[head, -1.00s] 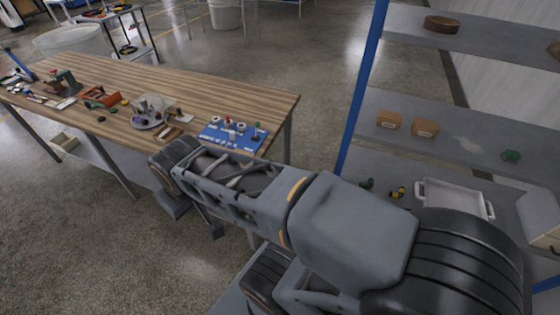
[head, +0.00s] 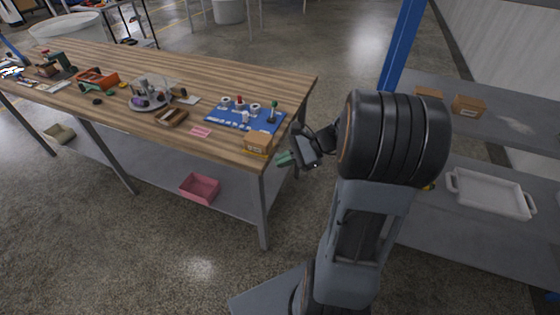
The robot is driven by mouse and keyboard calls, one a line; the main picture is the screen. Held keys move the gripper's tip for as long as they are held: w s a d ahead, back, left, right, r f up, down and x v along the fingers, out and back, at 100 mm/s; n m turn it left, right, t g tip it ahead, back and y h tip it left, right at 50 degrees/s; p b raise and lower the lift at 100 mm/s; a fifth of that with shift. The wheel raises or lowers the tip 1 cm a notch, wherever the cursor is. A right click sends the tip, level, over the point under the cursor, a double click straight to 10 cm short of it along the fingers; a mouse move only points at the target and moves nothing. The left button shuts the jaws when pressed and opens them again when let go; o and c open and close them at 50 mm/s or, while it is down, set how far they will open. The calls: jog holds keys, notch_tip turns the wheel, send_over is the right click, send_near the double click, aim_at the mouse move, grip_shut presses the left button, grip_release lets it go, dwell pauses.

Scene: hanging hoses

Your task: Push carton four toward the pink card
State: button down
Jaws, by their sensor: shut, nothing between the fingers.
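A small brown carton (head: 257,142) with a pale label stands at the front right corner of the wooden table; its number is too small to read. The pink card (head: 201,131) lies flat on the table, left of the carton with a gap between them. My gripper (head: 285,159), with greenish fingertips, is shut and empty. It is just off the right end of the table, to the right of the carton and apart from it in the picture.
A blue mat (head: 245,118) with several knobs lies behind the carton. A brown block (head: 172,117) and a round grey tray (head: 150,101) are farther left. More cartons (head: 469,105) stand on the shelf at right. A pink bin (head: 200,188) sits below the tabletop.

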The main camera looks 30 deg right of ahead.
jog(key=w+d+f+m+t+y+b, duration=0.1)
jog(key=w+d+f+m+t+b, duration=0.1)
jog(key=d+f+m+t, duration=0.4)
jog(key=w+d+f+m+t+b, duration=0.1)
jog(key=d+f+m+t+b, duration=0.2)
jog(key=d, duration=0.4)
send_near(271, 144)
jog(key=shift+m, duration=0.4)
jog(key=x, duration=0.7)
jog(key=shift+w+a+b, duration=0.1)
jog(key=shift+w+b, duration=0.2)
